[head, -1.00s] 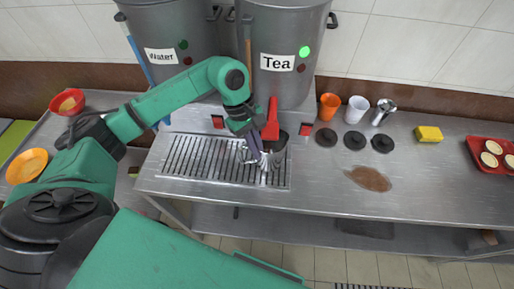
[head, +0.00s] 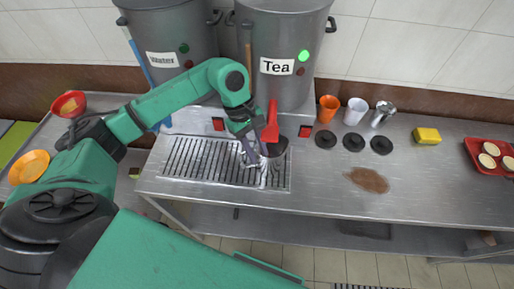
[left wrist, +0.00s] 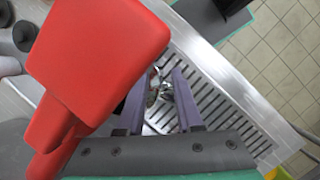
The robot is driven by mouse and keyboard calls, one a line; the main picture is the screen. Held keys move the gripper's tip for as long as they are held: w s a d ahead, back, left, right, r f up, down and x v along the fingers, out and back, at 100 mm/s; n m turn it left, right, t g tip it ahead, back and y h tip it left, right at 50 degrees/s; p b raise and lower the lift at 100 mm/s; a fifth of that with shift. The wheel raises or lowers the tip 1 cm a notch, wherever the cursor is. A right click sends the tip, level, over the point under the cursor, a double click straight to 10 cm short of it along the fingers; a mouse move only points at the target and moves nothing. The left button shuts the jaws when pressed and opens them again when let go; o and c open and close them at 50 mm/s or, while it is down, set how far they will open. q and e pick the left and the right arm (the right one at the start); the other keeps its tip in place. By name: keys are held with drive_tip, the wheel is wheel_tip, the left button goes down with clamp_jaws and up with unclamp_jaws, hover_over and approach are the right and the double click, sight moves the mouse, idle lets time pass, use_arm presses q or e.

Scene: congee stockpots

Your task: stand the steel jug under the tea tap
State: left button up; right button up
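The tea pot (head: 285,90), labelled "Tea", has a tap with a red lever (head: 271,122); the lever looms large in the left wrist view (left wrist: 95,60). A steel jug (head: 278,150) with a dark opening stands on the drip grate below this tap, partly hidden by the lever and my gripper. My left gripper (head: 251,156) is just left of the jug. In the left wrist view its two purple fingers (left wrist: 161,100) are apart, with shiny metal showing beyond and between them. Whether they touch the jug is unclear. My right gripper is not in view.
The slotted drip grate (head: 205,165) lies under both taps. The water pot (head: 170,45) stands to the left. An orange cup (head: 328,108), a white cup (head: 355,110), a steel vessel (head: 382,113) and black lids (head: 353,141) stand right. A brown spill (head: 368,180) marks the counter.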

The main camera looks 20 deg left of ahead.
use_arm(q)
drive_tip(key=b+v, duration=0.3)
drive_tip(key=v, duration=0.9)
drive_tip(key=shift+s, duration=0.1)
